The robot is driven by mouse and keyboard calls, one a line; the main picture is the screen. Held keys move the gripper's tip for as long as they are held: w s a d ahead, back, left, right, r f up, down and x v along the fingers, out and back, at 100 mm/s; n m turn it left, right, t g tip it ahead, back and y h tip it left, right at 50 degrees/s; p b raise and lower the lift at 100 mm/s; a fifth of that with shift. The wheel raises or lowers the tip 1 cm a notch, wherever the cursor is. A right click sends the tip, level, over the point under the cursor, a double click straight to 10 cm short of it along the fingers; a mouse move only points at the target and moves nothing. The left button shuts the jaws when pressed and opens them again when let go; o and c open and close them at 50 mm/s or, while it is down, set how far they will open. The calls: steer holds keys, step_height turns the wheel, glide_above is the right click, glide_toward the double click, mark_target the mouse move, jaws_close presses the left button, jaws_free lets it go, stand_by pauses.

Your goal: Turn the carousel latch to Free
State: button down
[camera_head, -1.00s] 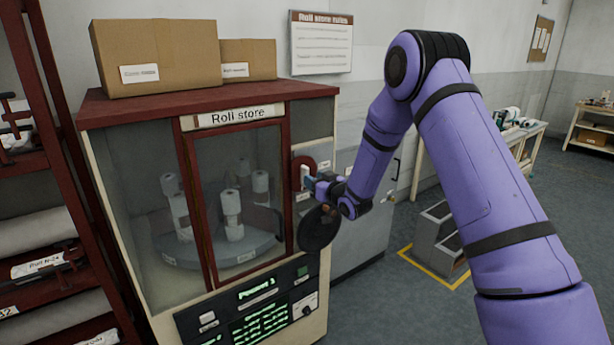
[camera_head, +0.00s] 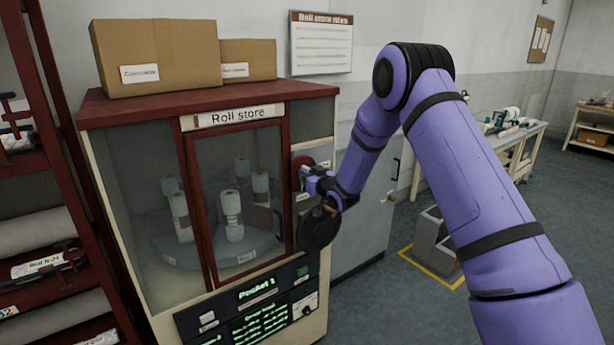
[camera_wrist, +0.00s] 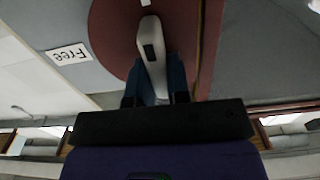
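The carousel latch is a pale grey lever (camera_wrist: 151,50) on a round dark red plate (camera_wrist: 112,40) at the right of the Roll store front. In the head view the red plate (camera_head: 303,161) is partly covered by my gripper (camera_head: 306,176). In the wrist view my gripper's dark blue fingers (camera_wrist: 156,88) lie on both sides of the lever and appear closed on its lower part. A white "Free" label (camera_wrist: 69,54) reads upside down to the left of the plate, and the lever does not point at it.
The Roll store cabinet (camera_head: 110,100) has a glazed red-framed door with white rolls on a round carousel (camera_head: 190,252) behind it. A lit panel (camera_head: 250,310) below reads "Pocket 1". A grey cabinet (camera_head: 365,235) stands at the right, and a red rack (camera_head: 60,130) at the left.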

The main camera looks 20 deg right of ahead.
steer(key=shift+a+n, duration=0.1)
steer(key=shift+n, duration=0.3)
steer(key=n, duration=0.2)
steer(key=shift+s+a+n, duration=0.1)
steer(key=shift+a+n, duration=0.05)
steer(key=shift+n, duration=0.25)
steer(key=n, duration=0.5)
steer(key=shift+a+f, duration=0.15)
steer(key=shift+f, duration=0.05)
steer(key=n, duration=0.9)
steer(key=shift+s+a+f, duration=0.15)
steer(key=shift+f, duration=0.25)
steer(key=shift+n, duration=0.3)
steer(key=c, duration=1.1)
jaws_free()
